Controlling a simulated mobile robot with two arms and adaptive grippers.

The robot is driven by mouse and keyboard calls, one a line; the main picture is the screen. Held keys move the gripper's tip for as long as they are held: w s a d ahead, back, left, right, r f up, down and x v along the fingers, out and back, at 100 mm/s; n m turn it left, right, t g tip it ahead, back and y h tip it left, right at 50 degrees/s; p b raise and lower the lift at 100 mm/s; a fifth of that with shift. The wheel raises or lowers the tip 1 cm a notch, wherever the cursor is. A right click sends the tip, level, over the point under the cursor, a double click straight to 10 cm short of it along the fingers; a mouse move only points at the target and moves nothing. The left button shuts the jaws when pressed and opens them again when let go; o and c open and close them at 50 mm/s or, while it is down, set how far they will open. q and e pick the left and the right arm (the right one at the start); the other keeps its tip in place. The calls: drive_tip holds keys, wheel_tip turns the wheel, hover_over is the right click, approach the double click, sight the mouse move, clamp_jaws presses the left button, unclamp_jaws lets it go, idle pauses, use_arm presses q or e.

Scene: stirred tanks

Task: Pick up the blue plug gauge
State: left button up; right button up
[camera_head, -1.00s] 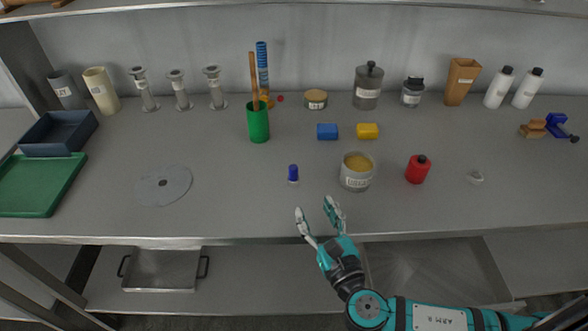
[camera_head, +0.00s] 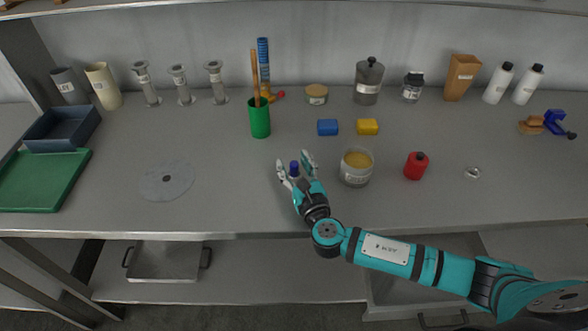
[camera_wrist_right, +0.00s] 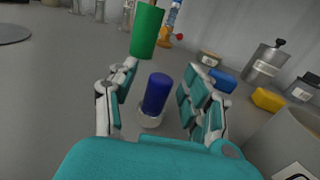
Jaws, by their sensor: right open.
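The blue plug gauge (camera_head: 294,169) stands upright on the grey bench, a blue cylinder on a pale base. My right gripper (camera_head: 295,167) is open with one finger on each side of the gauge. In the right wrist view the blue plug gauge (camera_wrist_right: 156,94) stands between the spread fingers of my right gripper (camera_wrist_right: 160,100), with gaps visible on both sides. Its pale base shows at the bottom, resting on the bench. My left gripper is not in view.
A green cup (camera_head: 259,118) stands behind the gauge. A grey disc (camera_head: 166,181) lies to the left. Bench between disc and gripper is clear.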

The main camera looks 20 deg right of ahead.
drive_tip(key=shift+c, duration=0.2)
clamp_jaws()
idle(0.6)
